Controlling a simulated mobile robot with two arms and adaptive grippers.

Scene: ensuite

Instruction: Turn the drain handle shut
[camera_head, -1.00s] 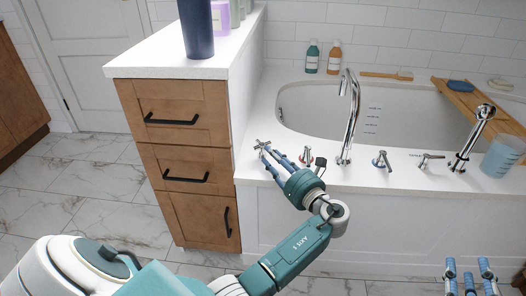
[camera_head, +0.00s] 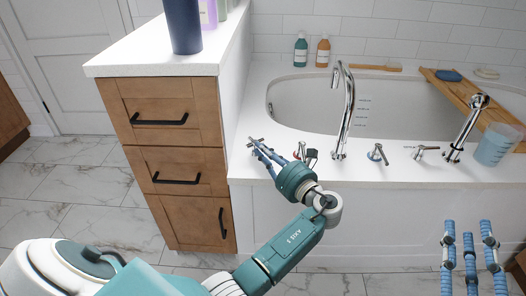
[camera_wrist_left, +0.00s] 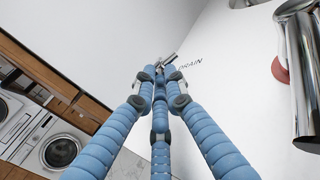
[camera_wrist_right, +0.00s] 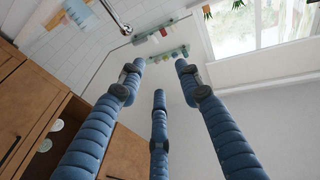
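The drain handle (camera_head: 254,143) is a small chrome handle on the white tub deck, at its left end. In the left wrist view the chrome handle (camera_wrist_left: 170,58) shows at the fingertips, beside the printed word DRAIN (camera_wrist_left: 190,65). My left gripper (camera_head: 259,149) has its blue fingers drawn together around the handle; the fingertips hide part of it. In the left wrist view the fingertips (camera_wrist_left: 159,70) are close together at the handle. My right gripper (camera_head: 467,230) is open and empty, low at the right, in front of the tub; its fingers are spread in the right wrist view (camera_wrist_right: 160,68).
A red-marked chrome tap (camera_head: 301,151) and the tall spout (camera_head: 347,110) stand just right of my left gripper. More taps, a hand shower (camera_head: 468,130) and a blue cup (camera_head: 493,145) follow along the deck. A wooden drawer cabinet (camera_head: 170,150) stands to the left.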

